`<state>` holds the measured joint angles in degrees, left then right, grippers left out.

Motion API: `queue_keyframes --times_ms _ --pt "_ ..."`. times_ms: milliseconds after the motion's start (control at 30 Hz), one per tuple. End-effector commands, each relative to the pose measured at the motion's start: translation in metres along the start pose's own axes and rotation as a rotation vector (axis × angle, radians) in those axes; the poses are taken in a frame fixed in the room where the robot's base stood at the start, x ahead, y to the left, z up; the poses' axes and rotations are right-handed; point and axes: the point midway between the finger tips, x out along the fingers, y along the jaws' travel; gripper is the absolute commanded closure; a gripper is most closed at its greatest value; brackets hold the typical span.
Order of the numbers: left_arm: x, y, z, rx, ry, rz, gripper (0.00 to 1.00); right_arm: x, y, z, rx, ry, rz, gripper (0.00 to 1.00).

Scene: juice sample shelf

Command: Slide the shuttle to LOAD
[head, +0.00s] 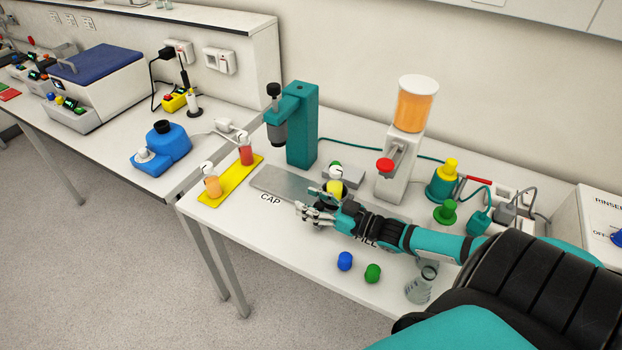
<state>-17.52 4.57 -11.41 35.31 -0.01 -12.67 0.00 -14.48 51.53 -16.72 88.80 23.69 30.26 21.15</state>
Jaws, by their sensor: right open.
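A flat grey metal track (277,184) runs across the right-hand table, with the label CAP in front of its left part. The label FILL is partly covered by my right arm. A grey block (352,180), seemingly the shuttle, sits on the track between the teal press and the juice dispenser. A white ball with green and yellow parts shows at it; their exact arrangement is unclear. My right gripper (311,214) is open and empty, in front of the block and a little left of it, apart from it as far as I can see. No LOAD label is visible. My left gripper is out of view.
The teal press (302,125) and juice dispenser (396,160) stand behind the track. A yellow rack (229,181) holds two juice samples at left. Blue (345,261) and green (373,273) caps and a glass flask (421,286) lie near the front edge.

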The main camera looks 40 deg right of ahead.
Motion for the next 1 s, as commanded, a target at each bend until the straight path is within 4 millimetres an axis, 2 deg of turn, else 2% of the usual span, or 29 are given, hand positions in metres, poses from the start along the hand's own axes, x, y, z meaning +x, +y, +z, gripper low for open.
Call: queue_keyframes --times_ms 233,333,700,900,1000 --pt "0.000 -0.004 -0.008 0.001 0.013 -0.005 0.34 0.000 0.000 -0.001 0.000 0.000 0.000 0.51" --pt "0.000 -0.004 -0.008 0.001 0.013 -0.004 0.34 0.000 0.000 -0.008 0.000 0.001 -0.001 0.51" --pt "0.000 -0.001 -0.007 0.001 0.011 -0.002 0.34 -0.001 -0.001 -0.074 0.000 0.000 -0.002 0.51" --pt "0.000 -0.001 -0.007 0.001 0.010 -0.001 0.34 0.000 0.000 -0.096 0.000 0.000 -0.001 0.51" --pt "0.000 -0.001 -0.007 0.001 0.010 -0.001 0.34 0.000 0.000 -0.099 0.000 -0.001 0.000 0.51"
